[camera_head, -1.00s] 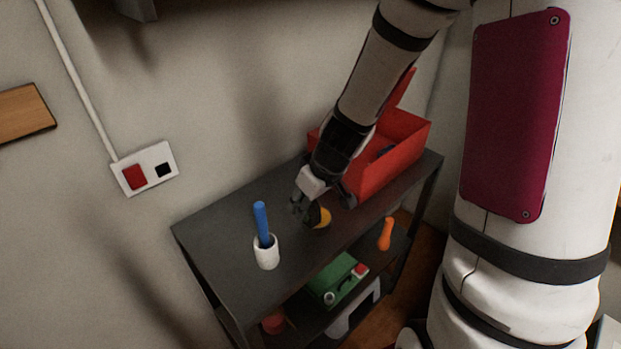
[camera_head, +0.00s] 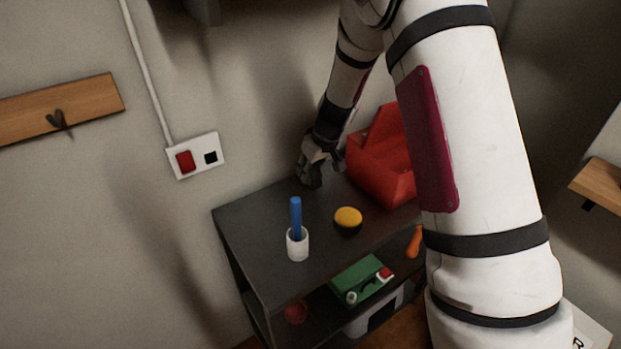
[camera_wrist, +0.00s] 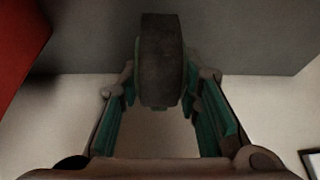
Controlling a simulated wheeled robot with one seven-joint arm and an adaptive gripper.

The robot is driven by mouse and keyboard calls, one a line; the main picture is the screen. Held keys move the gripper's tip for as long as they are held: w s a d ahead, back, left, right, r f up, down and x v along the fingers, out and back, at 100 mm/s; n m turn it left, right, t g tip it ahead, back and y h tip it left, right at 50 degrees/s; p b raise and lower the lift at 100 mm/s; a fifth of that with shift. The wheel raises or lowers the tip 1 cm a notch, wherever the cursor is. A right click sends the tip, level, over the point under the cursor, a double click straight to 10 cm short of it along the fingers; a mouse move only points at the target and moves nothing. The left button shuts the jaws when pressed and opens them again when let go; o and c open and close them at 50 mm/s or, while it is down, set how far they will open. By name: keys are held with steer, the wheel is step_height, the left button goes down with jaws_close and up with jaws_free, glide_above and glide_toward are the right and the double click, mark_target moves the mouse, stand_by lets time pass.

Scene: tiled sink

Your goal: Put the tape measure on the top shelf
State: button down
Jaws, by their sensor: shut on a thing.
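My gripper (camera_head: 310,178) is over the back part of the dark shelf unit's top shelf (camera_head: 262,213), beside the red box. In the wrist view my gripper (camera_wrist: 160,95) is shut on a dark round thing (camera_wrist: 161,60), seen edge-on between the green finger pads. I cannot tell for certain whether this is the tape measure, or whether it touches the shelf. A round yellow and black thing (camera_head: 348,219) lies on the top shelf, apart from my gripper and nearer the front.
A white cup (camera_head: 297,246) holding a blue stick (camera_head: 296,215) stands on the top shelf. An open red box (camera_head: 375,172) is at its right end. A green case (camera_head: 361,281) is on the lower shelf. An orange-handled thing (camera_head: 414,243) is at the right.

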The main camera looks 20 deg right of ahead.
mark_target(310, 179)
step_height(310, 179, down, 2)
steer(key=shift+f+p, duration=0.25)
steer(key=shift+p, duration=0.1)
steer(key=shift+w+f, duration=0.1)
steer(key=shift+f, duration=0.4)
steer(key=shift+f, duration=0.15)
steer(key=c, duration=1.2)
jaws_free()
